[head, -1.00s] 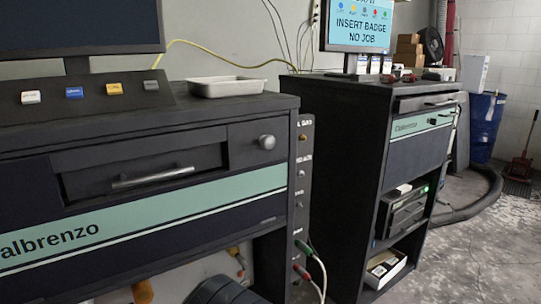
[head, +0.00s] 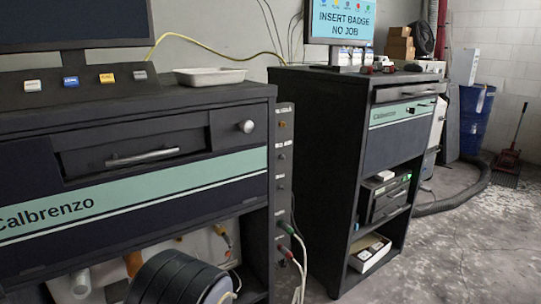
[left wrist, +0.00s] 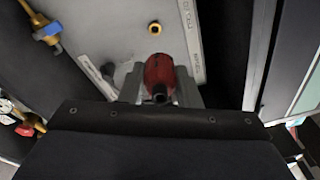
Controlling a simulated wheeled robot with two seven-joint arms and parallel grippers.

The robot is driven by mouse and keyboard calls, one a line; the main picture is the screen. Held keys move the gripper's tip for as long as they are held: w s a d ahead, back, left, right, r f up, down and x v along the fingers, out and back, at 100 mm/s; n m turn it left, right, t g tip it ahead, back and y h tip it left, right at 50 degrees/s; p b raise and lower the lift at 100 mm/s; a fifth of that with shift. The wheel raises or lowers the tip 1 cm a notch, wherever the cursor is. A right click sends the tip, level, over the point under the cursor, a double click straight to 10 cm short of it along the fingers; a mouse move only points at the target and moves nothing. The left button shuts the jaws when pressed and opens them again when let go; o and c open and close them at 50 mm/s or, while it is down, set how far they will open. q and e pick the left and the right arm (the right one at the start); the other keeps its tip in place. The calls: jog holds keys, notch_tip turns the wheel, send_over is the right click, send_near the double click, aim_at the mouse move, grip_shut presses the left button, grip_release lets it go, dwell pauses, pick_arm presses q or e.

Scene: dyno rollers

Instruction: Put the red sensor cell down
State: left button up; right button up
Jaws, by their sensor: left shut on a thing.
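The red sensor cell (left wrist: 160,74) is a short red cylinder with a dark round end facing the camera in the left wrist view. My left gripper (left wrist: 158,82) is shut on it, with a grey finger on each side. The gripper faces a pale panel with brass fittings; I cannot tell whether the cell touches it. The cell and my left fingers cannot be made out in the head view. My right gripper is in neither view.
The near bench (head: 225,93) has a shallow light tray (head: 210,77) and a keypad of coloured buttons on top. Fittings and a cable are at its lower right. A second dark bench (head: 315,150) has open shelves.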

pick_arm(q)
jog(key=r+h+p, duration=0.1)
jog(key=r+p, duration=0.7)
jog(key=s+a+r+m+h+p, duration=0.1)
jog(key=r+p, duration=1.6)
jog(key=r, duration=0.1)
jog(key=shift+s+a+t+h+p, duration=0.2)
jog(key=shift+s+t+h+p, duration=0.2)
jog(key=shift+f, duration=0.1)
